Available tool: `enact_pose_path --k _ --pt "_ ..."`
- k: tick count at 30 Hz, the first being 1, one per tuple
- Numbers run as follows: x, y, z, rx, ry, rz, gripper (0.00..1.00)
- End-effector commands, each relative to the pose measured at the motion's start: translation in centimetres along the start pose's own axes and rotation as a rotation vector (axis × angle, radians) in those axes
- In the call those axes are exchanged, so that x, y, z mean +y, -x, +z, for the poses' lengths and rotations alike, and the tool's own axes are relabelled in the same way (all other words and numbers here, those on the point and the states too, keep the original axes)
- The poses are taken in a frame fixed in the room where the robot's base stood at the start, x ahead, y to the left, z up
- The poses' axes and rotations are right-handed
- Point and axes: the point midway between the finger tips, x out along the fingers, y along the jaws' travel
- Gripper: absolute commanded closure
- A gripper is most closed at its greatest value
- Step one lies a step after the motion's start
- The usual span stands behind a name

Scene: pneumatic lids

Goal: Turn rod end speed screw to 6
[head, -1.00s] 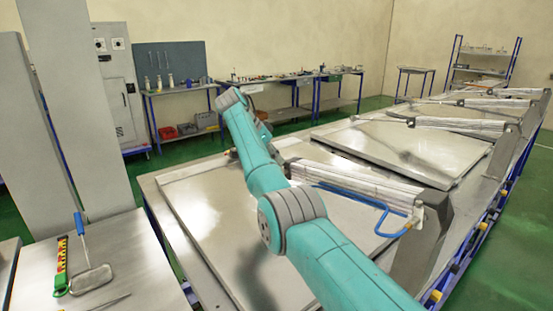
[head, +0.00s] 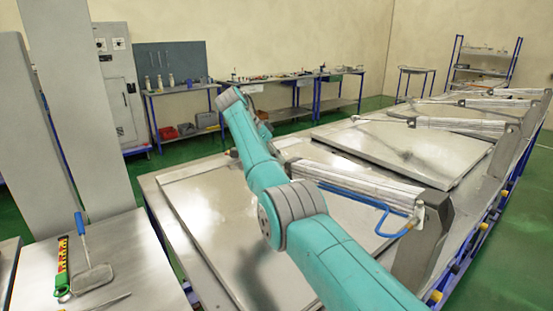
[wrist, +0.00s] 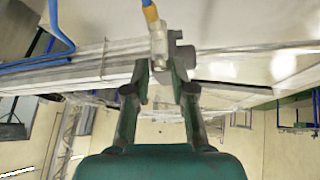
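The nearest pneumatic cylinder (head: 355,187) lies above a grey lid (head: 205,205), with a blue hose (head: 372,203) at its right end. In the wrist view the cylinder (wrist: 100,62) runs across the upper part. A small metal fitting (wrist: 157,40) on it, with an orange-yellow hose end, may hold the rod end speed screw; the screw and its setting are too small to make out. My gripper (wrist: 161,68) is open, its two fingertips apart just below the fitting. I cannot tell whether they touch it. In the head view my arm hides the gripper and fitting.
More lids (head: 405,150) with cylinders (head: 458,127) stand farther along the bench. A side table (head: 125,262) at lower left holds a blue-handled tool (head: 92,277) and a green-red tool (head: 62,270). Workbenches line the back wall.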

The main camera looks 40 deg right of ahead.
Motion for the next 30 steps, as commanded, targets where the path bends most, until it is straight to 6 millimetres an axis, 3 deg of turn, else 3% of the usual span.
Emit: enact_pose_path --k 15,30 --pt "1.4 6.4 -4.3 0.000 0.000 0.000 0.76" --pt "1.8 8.0 -5.3 0.000 0.000 0.000 0.76"
